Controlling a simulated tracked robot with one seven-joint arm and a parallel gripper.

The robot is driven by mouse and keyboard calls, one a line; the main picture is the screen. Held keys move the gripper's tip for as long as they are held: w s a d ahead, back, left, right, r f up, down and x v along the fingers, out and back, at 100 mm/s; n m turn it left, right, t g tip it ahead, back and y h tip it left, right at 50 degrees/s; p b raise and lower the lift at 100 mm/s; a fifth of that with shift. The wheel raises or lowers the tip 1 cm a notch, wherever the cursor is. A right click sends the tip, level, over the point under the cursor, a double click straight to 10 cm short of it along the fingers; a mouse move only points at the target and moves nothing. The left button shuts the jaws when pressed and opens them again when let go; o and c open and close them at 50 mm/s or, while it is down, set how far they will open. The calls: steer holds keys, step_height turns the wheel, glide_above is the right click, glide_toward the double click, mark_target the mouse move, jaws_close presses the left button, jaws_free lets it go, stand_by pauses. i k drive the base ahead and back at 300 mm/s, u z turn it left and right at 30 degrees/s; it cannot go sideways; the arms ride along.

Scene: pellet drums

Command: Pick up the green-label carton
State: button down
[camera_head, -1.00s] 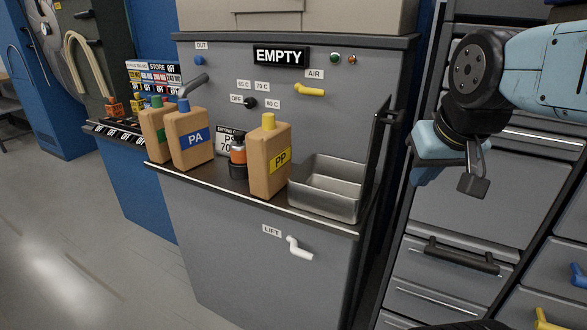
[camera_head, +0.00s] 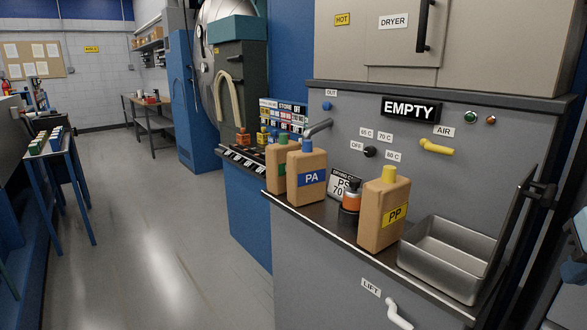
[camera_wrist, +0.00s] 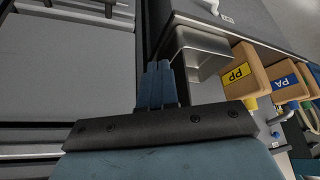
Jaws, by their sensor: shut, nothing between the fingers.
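The green-label carton (camera_head: 276,178) stands upright at the left end of the dryer's ledge, with a green cap. The blue-label PA carton (camera_head: 307,178) stands in front and to its right and hides much of it.
On the ledge stand an orange-and-black container (camera_head: 350,200), a yellow-label PP carton (camera_head: 383,215) and an open metal tray (camera_head: 440,278). A bent grey pipe (camera_head: 318,128) juts out above the PA carton. The floor (camera_head: 170,230) at left is clear.

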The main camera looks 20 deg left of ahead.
mark_target(276, 153)
steer(key=u, duration=0.5)
steer(key=k, duration=1.25)
steer(key=u, duration=1.1)
steer(key=i, duration=0.95)
steer(key=u, duration=0.65)
steer(key=i, duration=1.1)
steer(key=z, duration=0.65)
steer(key=i, duration=0.85)
steer(key=z, duration=0.55)
steer(key=k, duration=0.75)
steer(key=z, duration=0.25)
